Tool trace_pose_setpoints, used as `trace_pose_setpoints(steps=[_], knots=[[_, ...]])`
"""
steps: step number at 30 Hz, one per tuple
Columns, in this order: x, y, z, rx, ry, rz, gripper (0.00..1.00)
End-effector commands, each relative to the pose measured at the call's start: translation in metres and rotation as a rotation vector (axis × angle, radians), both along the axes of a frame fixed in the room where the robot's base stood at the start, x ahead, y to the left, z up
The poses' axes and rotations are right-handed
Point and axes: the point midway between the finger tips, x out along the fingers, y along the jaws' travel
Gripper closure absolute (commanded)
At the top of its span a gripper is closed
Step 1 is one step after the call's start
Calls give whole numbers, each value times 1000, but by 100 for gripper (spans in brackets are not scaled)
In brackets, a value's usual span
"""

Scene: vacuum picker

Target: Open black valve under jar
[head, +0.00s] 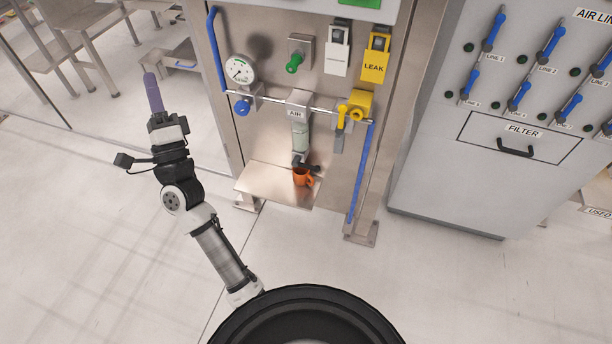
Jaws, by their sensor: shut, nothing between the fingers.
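A clear jar (300,138) hangs under the grey block labelled AIR (297,105) on the steel panel. The small black valve (304,163) sits directly under the jar. Its handle points toward the right, but the exact valve position is too small to tell. An orange mug (301,178) stands on the steel shelf just below the valve. My gripper (152,82) has purple fingers, which are together and empty. It points upward at the left, well apart from the jar and valve.
A pressure gauge (240,69), green knob (294,63), blue knob (243,106) and yellow valve (356,108) surround the jar. The steel shelf (262,184) juts out below. A grey cabinet (430,170) with blue levers stands right. Floor in front is clear.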

Motion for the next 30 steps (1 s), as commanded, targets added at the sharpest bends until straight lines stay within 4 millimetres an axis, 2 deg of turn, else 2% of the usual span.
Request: trace_pose_setpoints(steps=[1,3,7,9,12,15,18,21,25,30], knots=[[23,-16,-41,66,108,27,100],[48,-39,-93,183,246,64,100],[79,-91,-193,427,472,84,100],[86,-120,-247,566,573,74,100],[85,-162,-319,763,686,41,100],[77,-197,-377,933,760,-3,100],[65,-223,-420,1067,803,-45,100],[55,-240,-447,1151,823,-75,100],[49,-250,-461,1201,831,-93,100],[49,-250,-462,1207,831,-95,100]])
